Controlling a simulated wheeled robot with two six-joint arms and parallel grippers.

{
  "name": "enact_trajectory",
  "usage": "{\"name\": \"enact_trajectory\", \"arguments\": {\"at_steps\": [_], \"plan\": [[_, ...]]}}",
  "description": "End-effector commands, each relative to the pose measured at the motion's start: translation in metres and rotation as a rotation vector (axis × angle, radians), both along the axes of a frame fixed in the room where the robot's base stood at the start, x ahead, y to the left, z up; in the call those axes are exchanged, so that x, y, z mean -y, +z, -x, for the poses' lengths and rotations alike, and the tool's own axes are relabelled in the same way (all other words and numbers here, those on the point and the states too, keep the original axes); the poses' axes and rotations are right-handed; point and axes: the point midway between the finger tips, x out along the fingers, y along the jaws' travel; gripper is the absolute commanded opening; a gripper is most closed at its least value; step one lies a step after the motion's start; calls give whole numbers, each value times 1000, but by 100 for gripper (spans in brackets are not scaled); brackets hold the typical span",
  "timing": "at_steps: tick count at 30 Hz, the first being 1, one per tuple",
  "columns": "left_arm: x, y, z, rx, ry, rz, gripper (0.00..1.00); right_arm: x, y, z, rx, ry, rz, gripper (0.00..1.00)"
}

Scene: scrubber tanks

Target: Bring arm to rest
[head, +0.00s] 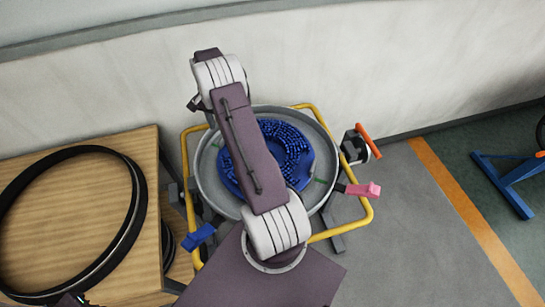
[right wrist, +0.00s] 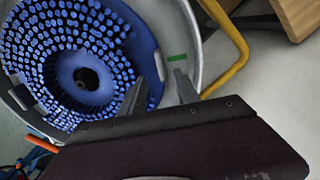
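My right arm rises over the middle of the head view, in front of the round tank (head: 205,180). Its gripper is mostly hidden there behind the wrist. The blue brush disc (right wrist: 85,75) and the tank's pale rim lie beyond the fingers. In the head view the same disc (head: 297,150) shows inside the tank, partly covered by my arm. A small dark part at the bottom left edge may be my left gripper (head: 72,299); its fingers are not clear.
A yellow tube frame (head: 368,210) surrounds the tank, with a pink handle (head: 362,189), a blue handle (head: 198,237) and an orange handle (head: 368,141). A wooden table (head: 148,160) with a black ring (head: 133,215) stands left.

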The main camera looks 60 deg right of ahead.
Motion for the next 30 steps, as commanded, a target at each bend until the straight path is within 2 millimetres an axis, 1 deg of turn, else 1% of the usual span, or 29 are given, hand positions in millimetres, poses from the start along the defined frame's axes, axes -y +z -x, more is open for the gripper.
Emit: {"name": "enact_trajectory", "arguments": {"at_steps": [3,6,22,24,26,27,28,29,30], "plan": [[0,-2,0,0,0,0,36,0,11,0,0,0,0,38],[0,-2,0,0,0,0,36,0,14,0,0,0,0,38],[0,-1,0,0,0,0,36,-1,14,-1,0,3,0,38],[0,-1,0,0,0,0,36,-10,18,-8,7,26,4,38],[0,-1,0,0,0,0,36,-20,34,-21,35,58,20,38],[0,-1,0,0,0,0,36,-30,49,-31,61,86,34,38],[0,-1,0,0,0,0,36,-42,62,-37,78,112,42,38],[0,-1,0,0,0,0,36,-57,73,-40,87,142,46,38],[0,-1,0,0,0,0,36,-80,88,-39,94,184,46,38]]}}
